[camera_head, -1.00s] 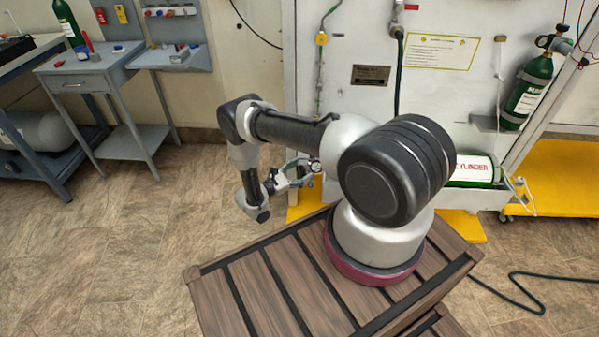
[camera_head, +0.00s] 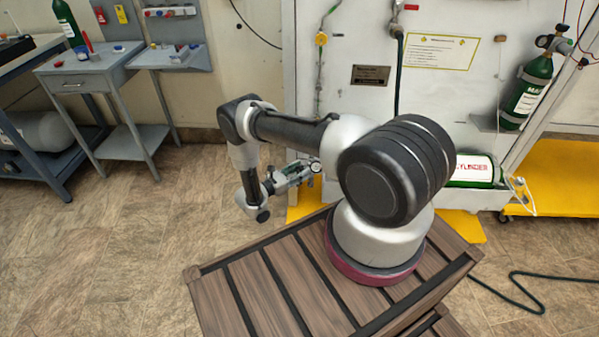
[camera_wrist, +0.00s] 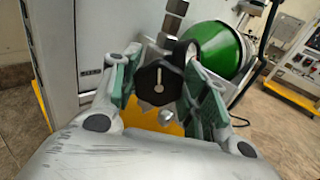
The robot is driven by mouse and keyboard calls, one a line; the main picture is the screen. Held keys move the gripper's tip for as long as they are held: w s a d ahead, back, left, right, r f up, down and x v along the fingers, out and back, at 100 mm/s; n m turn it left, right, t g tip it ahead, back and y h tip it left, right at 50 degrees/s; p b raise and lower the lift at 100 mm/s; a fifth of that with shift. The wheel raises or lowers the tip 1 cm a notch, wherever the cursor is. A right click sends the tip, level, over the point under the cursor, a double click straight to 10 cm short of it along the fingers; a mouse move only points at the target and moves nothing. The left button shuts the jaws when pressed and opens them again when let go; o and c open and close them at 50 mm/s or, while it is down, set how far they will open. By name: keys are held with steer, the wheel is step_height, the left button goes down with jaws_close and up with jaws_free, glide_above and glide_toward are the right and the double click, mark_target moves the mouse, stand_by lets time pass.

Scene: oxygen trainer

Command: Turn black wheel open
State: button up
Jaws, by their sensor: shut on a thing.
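The black wheel (camera_wrist: 158,84) is a small lobed knob with a white pointer mark that stands near upright in the wrist view. My gripper (camera_wrist: 160,74) has its green and grey fingers on either side of the wheel, closed on it. In the head view my gripper (camera_head: 298,172) is low in front of the white panel, left of my arm's base. The wheel is not discernible in that view.
The white panel (camera_head: 440,90) stands close behind my arm. A yellow base (camera_head: 460,224) sits below. Open floor (camera_head: 110,250) lies left.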

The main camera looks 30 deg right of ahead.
steer(key=n, duration=0.4)
steer(key=shift+w+n, duration=0.1)
steer(key=shift+n, duration=0.2)
steer(key=n, duration=0.3)
steer(key=shift+f+n, duration=0.1)
steer(key=shift+n, duration=0.3)
steer(key=n, duration=0.4)
steer(key=shift+w, duration=0.1)
steer(key=n, duration=0.4)
steer(key=shift+f, duration=0.1)
steer(key=n, duration=0.4)
steer(key=shift+f+n, duration=0.1)
steer(key=shift+n, duration=0.2)
steer(key=n, duration=0.3)
steer(key=shift+n, duration=0.4)
steer(key=n, duration=0.4)
steer(key=shift+f, duration=0.1)
steer(key=shift+n, duration=2.1)
